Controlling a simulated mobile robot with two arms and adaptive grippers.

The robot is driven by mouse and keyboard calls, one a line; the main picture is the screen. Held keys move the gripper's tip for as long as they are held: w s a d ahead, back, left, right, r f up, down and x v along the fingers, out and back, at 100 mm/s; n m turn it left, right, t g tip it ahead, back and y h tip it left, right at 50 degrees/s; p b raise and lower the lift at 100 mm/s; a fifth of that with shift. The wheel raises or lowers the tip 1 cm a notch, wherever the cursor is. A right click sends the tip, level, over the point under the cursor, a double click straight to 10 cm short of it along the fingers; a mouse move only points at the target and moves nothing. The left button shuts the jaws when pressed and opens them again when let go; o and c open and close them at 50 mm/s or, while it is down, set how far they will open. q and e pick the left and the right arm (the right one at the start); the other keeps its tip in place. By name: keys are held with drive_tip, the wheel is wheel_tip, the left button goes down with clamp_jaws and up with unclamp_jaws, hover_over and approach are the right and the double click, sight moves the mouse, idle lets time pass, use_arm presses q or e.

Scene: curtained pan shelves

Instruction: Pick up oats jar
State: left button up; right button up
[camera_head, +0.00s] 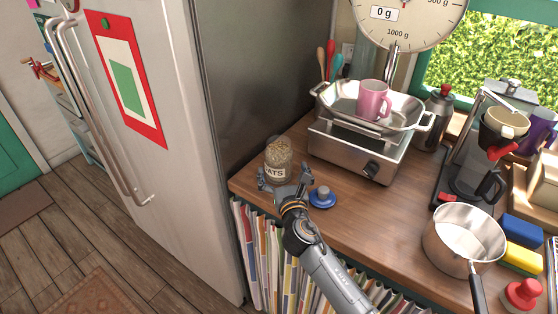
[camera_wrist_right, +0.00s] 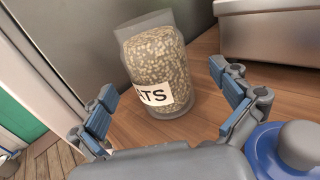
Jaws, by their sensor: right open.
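The oats jar (camera_head: 279,158) is a clear glass jar of oats with a white label. It stands at the left end of the wooden counter, beside the fridge. My right gripper (camera_head: 286,186) is open at the jar's near side, and its fingers partly cover the jar's lower part in the head view. In the right wrist view the jar (camera_wrist_right: 158,62) appears tilted in the picture, beyond and between the two spread fingers (camera_wrist_right: 168,112), with a visible gap on the right side. Whether the left finger touches it cannot be told. My left gripper is not in view.
A blue round lid with a knob (camera_head: 322,197) lies just right of the gripper. A metal scale (camera_head: 352,150) with a pink mug (camera_head: 373,100) in its pan stands behind. A saucepan (camera_head: 462,238) stands at the right. The counter's left edge is close to the jar.

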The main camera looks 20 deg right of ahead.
drive_tip(key=w, duration=0.3)
drive_tip(key=shift+w+d, duration=0.1)
drive_tip(key=shift+w, duration=0.5)
drive_tip(key=shift+s, duration=0.1)
drive_tip(key=shift+c, duration=0.4)
drive_tip(key=c, duration=1.4)
drive_tip(key=shift+r, duration=0.1)
drive_tip(key=shift+c, duration=1)
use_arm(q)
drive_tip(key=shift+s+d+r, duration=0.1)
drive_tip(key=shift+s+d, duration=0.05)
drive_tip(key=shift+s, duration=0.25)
use_arm(e)
drive_tip(key=shift+r, duration=0.1)
